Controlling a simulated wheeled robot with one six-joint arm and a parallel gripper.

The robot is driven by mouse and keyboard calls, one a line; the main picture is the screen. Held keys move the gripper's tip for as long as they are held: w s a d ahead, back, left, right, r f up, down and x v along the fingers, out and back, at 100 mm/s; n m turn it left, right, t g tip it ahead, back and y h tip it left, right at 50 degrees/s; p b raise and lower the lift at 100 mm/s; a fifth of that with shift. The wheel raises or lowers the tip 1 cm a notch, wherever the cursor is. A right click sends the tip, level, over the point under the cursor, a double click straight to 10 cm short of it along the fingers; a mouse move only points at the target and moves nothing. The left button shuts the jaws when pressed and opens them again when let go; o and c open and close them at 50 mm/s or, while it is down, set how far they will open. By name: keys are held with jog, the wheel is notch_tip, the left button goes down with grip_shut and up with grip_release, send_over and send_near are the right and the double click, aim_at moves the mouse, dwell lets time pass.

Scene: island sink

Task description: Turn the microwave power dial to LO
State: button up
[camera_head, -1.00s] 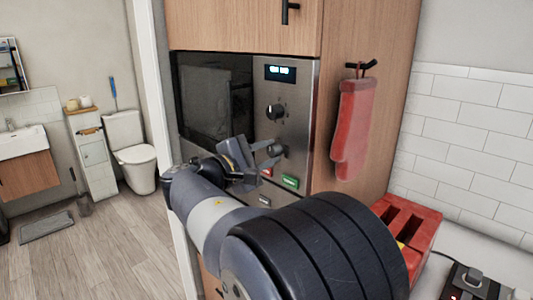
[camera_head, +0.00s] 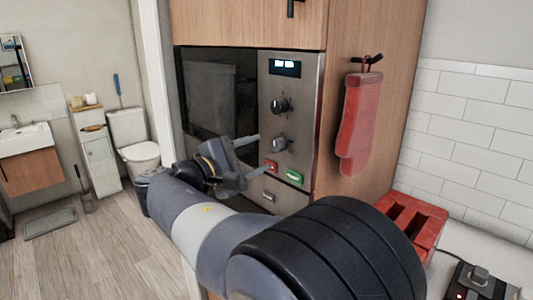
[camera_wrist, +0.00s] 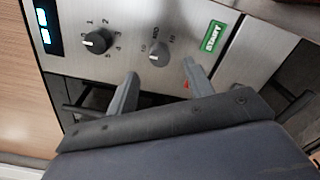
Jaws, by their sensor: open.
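The power dial (camera_head: 278,144) is the lower of two round knobs on the microwave's steel panel. It also shows in the wrist view (camera_wrist: 160,53), with LO, MED and HI printed around it. A white mark shows on its lower left side in that view, on the side of the LO label; the exact setting is hard to read. My gripper (camera_head: 263,153) is open in front of the dial. In the wrist view its two fingers (camera_wrist: 160,70) point toward the dial with a gap between them, and nothing is held.
The numbered dial (camera_wrist: 97,41) sits above the power dial, under the lit display (camera_head: 285,67). A red button (camera_head: 271,167) and green START button (camera_head: 294,176) lie below. A red oven mitt (camera_head: 360,122) hangs on the cabinet side; a red block (camera_head: 427,208) stands on the counter.

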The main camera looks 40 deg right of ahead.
aim_at(275, 147)
jog(key=a, duration=0.5)
jog(key=shift+s+a+b, duration=0.25)
jog(key=shift+a+b, duration=0.1)
jog(key=shift+a, duration=0.05)
jog(key=shift+d, duration=0.1)
jog(key=d, duration=0.3)
jog(key=d+p, duration=0.1)
jog(key=d, duration=0.3)
jog(key=w+d+p, duration=0.1)
jog(key=d, duration=0.2)
jog(key=shift+d, duration=0.35)
jog(key=shift+a, duration=0.2)
